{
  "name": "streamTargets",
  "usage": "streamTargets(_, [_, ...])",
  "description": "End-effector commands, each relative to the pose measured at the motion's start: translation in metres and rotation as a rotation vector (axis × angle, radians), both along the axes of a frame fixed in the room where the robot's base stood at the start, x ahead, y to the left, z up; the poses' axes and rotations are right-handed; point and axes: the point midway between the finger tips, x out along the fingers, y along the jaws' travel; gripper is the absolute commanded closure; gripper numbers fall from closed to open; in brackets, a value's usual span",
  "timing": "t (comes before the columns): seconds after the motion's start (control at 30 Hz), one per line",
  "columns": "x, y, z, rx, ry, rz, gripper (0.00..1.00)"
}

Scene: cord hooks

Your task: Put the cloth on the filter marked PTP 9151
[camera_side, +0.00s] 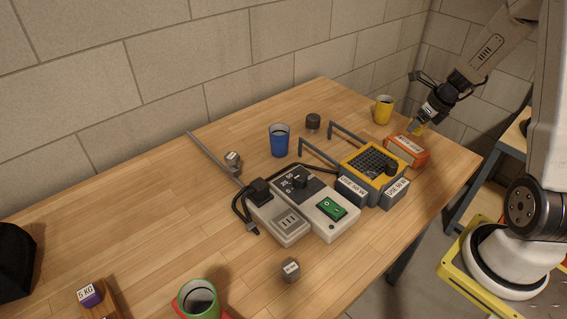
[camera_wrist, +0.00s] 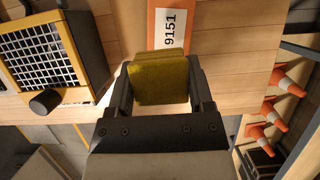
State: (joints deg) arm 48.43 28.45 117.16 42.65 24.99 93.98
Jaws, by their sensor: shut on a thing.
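My gripper (camera_wrist: 162,88) is shut on a folded yellow cloth (camera_wrist: 158,75), which sits between its two fingers. In the side view my gripper (camera_side: 417,124) is at the right end of the table, with the cloth (camera_side: 418,129) at its tip. The orange filter (camera_side: 407,158) lies on the table just below and in front of the cloth. In the wrist view the filter (camera_wrist: 152,29) shows beyond the cloth with a white label reading 9151. The rest of its label is out of frame. The cloth appears above the filter; whether they touch, I cannot tell.
A yellow-framed heater with a grille (camera_side: 366,161) stands left of the filter. A yellow mug (camera_side: 383,110) stands behind it. A blue cup (camera_side: 279,140) and grey control boxes (camera_side: 318,203) are further left. The table's right edge is close.

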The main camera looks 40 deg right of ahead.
Motion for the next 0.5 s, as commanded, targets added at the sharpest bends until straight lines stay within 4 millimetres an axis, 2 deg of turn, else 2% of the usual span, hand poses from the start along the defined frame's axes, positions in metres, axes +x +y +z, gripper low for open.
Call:
streamTargets(0.13, [0.0058, -0.0036, -0.0080, 0.000, 0.000, 0.002, 0.91])
streamTargets(0.5, [0.0092, -0.0059, -0.0131, 0.001, 0.000, 0.001, 0.91])
